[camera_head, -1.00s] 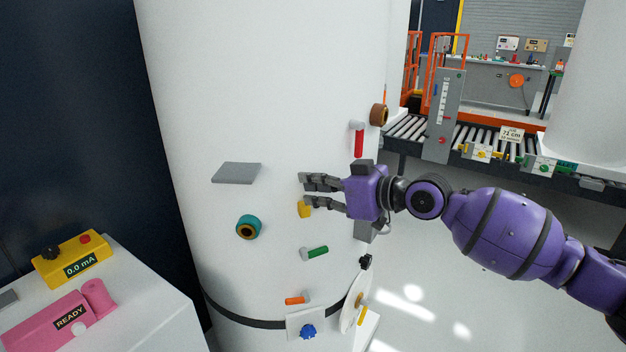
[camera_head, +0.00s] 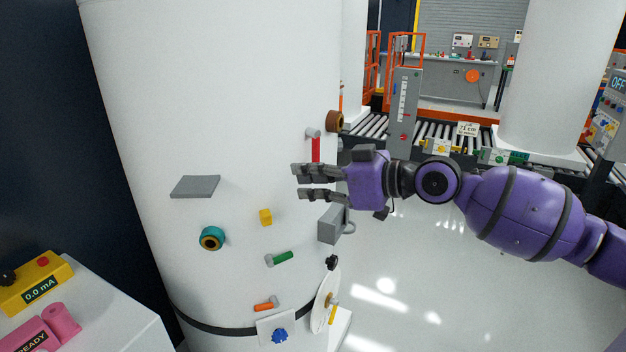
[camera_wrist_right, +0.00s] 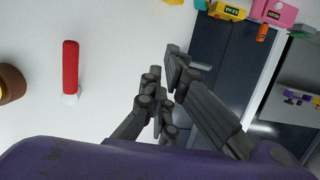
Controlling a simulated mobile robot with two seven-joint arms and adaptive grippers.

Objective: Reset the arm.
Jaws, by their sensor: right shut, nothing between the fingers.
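My right arm comes in from the right in the head view. Its purple hand ends in dark grey fingers, the right gripper (camera_head: 298,182), in front of the white tank (camera_head: 140,120). The gripper is shut and empty, and also shows in the right wrist view (camera_wrist_right: 165,72). Its fingertips are up and right of a small yellow block (camera_head: 265,217) on the tank, apart from it in the picture. A red handle (camera_head: 315,149) hangs just above the fingers; it also shows in the right wrist view (camera_wrist_right: 71,68). My left gripper is not in view.
The tank also carries a grey plate (camera_head: 195,187), a teal ring (camera_head: 211,238), a green handle (camera_head: 282,258), an orange handle (camera_head: 265,304) and a grey box (camera_head: 330,225). A roller conveyor (camera_head: 450,135) stands behind. The floor (camera_head: 430,270) below my arm is clear.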

